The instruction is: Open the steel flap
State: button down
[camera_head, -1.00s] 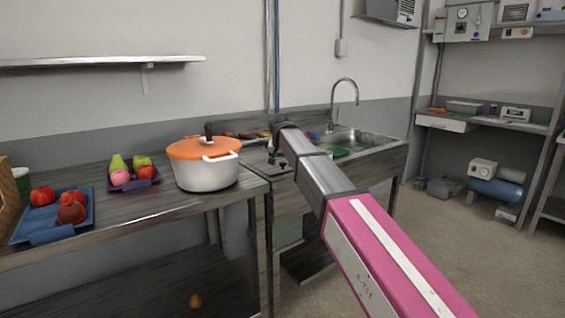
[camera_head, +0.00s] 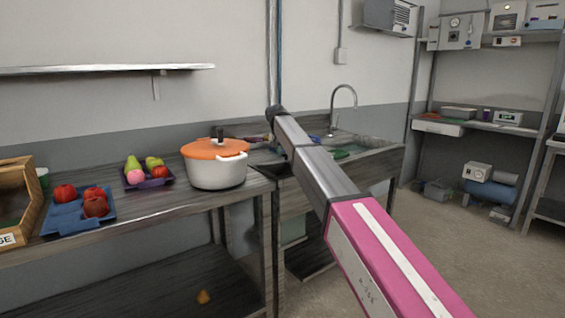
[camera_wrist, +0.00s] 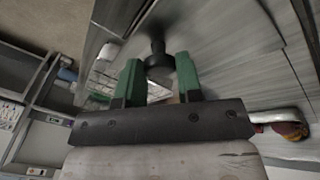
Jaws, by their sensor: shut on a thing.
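In the wrist view my gripper (camera_wrist: 158,78) has two green fingers, one on each side of a dark round knob (camera_wrist: 157,47). The fingers are shut on the knob. The knob stands on a grey, brushed-metal panel that looks like the steel flap (camera_wrist: 212,45). A dark seam runs along the panel's edges. I cannot tell how far the flap is tilted. In the head view my arm reaches toward the counter by the sink and hides the flap and the fingers.
A white pot with an orange lid (camera_head: 216,172) stands left of my arm. A blue tray (camera_head: 75,217) and a purple tray (camera_head: 152,183) of fruit are farther left, by a wooden box (camera_head: 25,205). The sink tap (camera_head: 343,105) is behind.

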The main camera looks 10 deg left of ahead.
jog(key=shift+w+a+r+g+h, duration=0.4)
jog(key=shift+a+r+g+h, duration=0.1)
jog(key=shift+r, duration=0.2)
jog(key=shift+w+a+r+g+h, duration=0.4)
jog(key=shift+a+r+h, duration=0.1)
jog(key=shift+r, duration=0.2)
jog(key=shift+d, duration=0.1)
jog(key=c, duration=0.8)
grip_release()
jog(key=shift+r, duration=0.1)
